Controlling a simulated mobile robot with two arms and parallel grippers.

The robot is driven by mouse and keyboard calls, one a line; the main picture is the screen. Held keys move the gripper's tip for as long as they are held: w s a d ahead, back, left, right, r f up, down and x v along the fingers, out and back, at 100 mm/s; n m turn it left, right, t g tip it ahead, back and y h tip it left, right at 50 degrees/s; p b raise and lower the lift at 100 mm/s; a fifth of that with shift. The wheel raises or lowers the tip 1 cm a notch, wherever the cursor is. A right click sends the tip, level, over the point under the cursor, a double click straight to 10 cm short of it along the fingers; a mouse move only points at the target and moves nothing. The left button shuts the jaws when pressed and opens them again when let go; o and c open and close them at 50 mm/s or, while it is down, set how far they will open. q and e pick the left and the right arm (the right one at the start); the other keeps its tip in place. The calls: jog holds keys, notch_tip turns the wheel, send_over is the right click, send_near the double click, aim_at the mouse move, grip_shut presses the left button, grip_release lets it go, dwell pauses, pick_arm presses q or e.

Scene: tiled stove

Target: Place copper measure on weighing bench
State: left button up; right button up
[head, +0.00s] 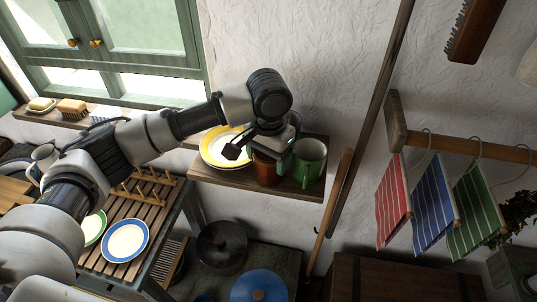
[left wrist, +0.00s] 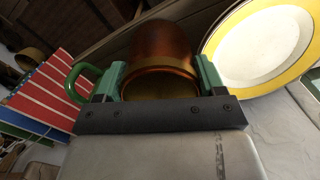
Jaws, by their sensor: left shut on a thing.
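The copper measure (head: 266,171) is a brown-orange metal cup at the wooden shelf (head: 232,180), between a yellow-rimmed plate (head: 213,155) and a green mug (head: 309,160). My left gripper (head: 262,151) is over it and shut on it. In the left wrist view the copper measure (left wrist: 160,55) sits between the two green fingers of the left gripper (left wrist: 161,82), with its open mouth toward the camera. I cannot tell whether its base touches the shelf. I cannot make out which surface is the weighing bench. My right gripper is out of view.
The green mug and the plate stand close on either side of the measure. A slatted rack (head: 157,207) with a blue-rimmed plate (head: 126,240) is at lower left. A dark pan (head: 221,244) and a blue lid (head: 259,287) lie below. Striped cloths (head: 432,207) hang at right.

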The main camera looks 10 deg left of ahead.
pick_arm(q)
jog(key=shift+f, duration=0.1)
jog(key=o, duration=1)
